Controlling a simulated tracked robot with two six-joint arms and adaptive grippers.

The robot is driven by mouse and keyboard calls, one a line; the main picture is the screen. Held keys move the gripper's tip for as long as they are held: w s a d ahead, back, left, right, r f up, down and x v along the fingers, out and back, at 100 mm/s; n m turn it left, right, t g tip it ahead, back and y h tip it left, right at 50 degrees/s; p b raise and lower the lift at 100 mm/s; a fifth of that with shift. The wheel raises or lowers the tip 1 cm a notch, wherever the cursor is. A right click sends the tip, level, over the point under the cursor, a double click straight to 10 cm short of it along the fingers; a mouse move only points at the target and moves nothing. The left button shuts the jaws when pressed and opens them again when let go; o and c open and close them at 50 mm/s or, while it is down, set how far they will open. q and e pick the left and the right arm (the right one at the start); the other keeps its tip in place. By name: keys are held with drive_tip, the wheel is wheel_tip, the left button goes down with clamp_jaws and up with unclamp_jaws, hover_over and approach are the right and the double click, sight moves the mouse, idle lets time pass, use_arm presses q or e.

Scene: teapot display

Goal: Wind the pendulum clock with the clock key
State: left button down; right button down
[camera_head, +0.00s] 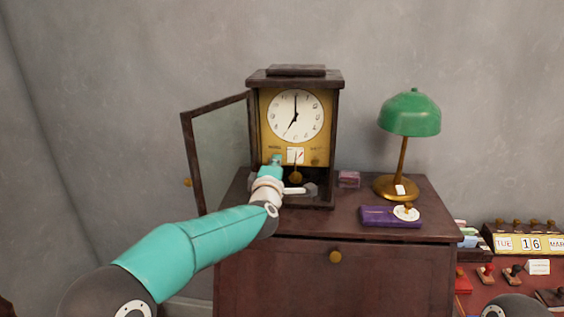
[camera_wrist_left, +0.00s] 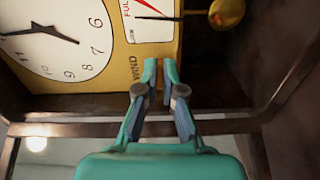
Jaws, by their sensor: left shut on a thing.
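The pendulum clock (camera_head: 295,90) stands on a dark wooden cabinet with its glass door (camera_head: 217,150) swung open to the left. Its dial reads about seven. In the wrist view the gauge (camera_wrist_left: 148,25) is marked FULL and LOW. My left gripper (camera_head: 276,160) is at the lower left of the clock's front. In the wrist view its fingertips (camera_wrist_left: 160,66) are at the WIND label, shut on what seems to be the clock key, which the fingers hide. My right gripper is out of view.
A green lamp (camera_head: 408,113) stands on the right of the cabinet (camera_head: 345,215). A purple case (camera_head: 378,217) lies in front of it, and a small pink box (camera_head: 349,179) is beside the clock. A lower desk at right holds stamps and a date block (camera_head: 530,243).

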use_arm(q)
drive_tip(key=shift+r+m, duration=0.35)
drive_tip(key=shift+m, duration=0.25)
drive_tip(key=c, duration=1.3)
unclamp_jaws()
drive_tip(key=shift+d, duration=0.1)
drive_tip(key=shift+f, duration=0.2)
